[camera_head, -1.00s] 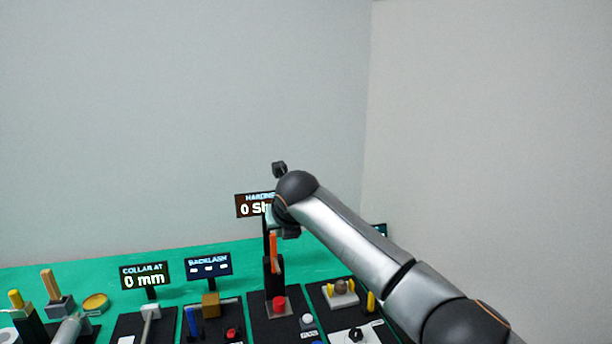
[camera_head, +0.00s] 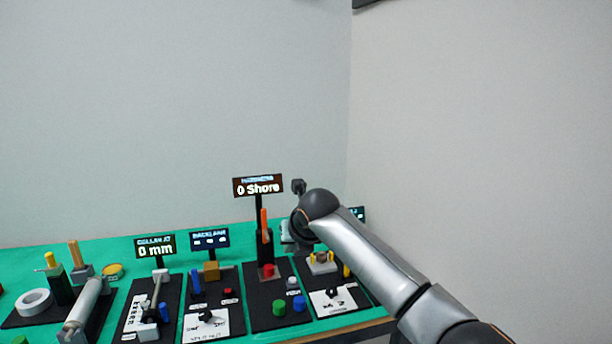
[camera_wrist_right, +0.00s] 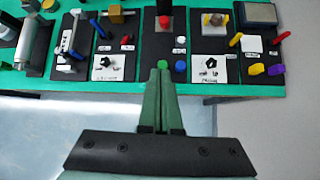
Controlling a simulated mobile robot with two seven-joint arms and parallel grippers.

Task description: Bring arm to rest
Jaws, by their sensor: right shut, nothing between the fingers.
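My right arm (camera_head: 370,255) reaches in from the right in the head view, and its wrist is raised in front of the back of the bench. My right gripper (camera_wrist_right: 160,76) shows clearly in the right wrist view. Its two green fingers are together with nothing between them. The fingertips overlap the front edge of the bench in that view, just below a green cylinder (camera_wrist_right: 162,64); the gap between them is hard to judge. In the head view the fingers are mostly hidden behind the wrist. My left gripper is not in view.
The green bench (camera_head: 90,255) holds several black station boards. A display reading 0 Shore (camera_head: 258,187) stands close left of my wrist. A green cylinder (camera_head: 279,307) and a blue cylinder (camera_head: 299,305) stand at the front. A white tape roll (camera_head: 35,302) lies at left.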

